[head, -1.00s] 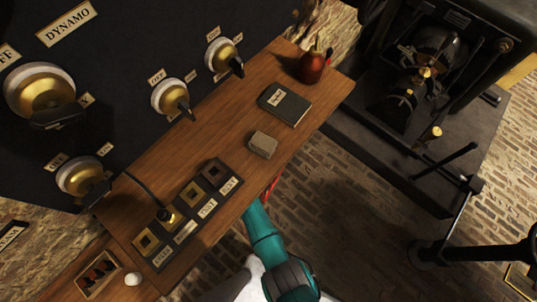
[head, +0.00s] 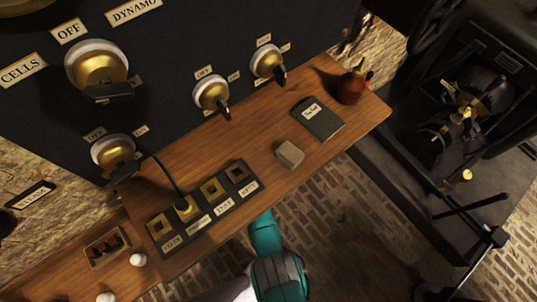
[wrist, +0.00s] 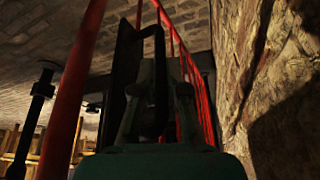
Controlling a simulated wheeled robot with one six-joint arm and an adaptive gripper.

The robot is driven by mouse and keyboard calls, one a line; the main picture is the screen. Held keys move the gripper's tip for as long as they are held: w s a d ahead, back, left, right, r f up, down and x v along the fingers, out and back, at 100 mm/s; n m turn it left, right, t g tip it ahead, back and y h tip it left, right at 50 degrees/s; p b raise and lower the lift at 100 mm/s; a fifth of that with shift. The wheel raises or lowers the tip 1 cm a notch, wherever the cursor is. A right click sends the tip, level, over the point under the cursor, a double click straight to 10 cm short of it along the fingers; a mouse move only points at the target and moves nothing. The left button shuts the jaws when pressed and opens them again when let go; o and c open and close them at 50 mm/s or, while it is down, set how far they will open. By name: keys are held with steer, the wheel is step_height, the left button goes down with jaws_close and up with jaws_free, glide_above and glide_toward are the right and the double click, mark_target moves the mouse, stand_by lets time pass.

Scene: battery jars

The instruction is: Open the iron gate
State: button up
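In the wrist view, red metal bars (wrist: 72,95) stand at the left, and more slim red bars run back at the right. They look like the iron gate or a railing; I cannot tell which. A black upright piece with a bent top (wrist: 153,45) stands directly ahead, in front of the red bars. My gripper (wrist: 158,95) has its two dark fingers on either side of the lower part of this black piece. Whether they touch or grip it is too dark to tell. In the head view my teal arm reaches below the bench, and my gripper is hidden there.
A wooden bench (head: 240,135) carries a dark book (head: 318,118), a grey block (head: 289,154), a red-brown jug (head: 351,88) and a labelled socket strip (head: 205,210). Black machinery (head: 450,140) stands at right. A rough stone wall (wrist: 275,90) is close on the wrist view's right.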

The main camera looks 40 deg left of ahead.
steer(key=o, duration=0.4)
steer(key=shift+c, duration=0.2)
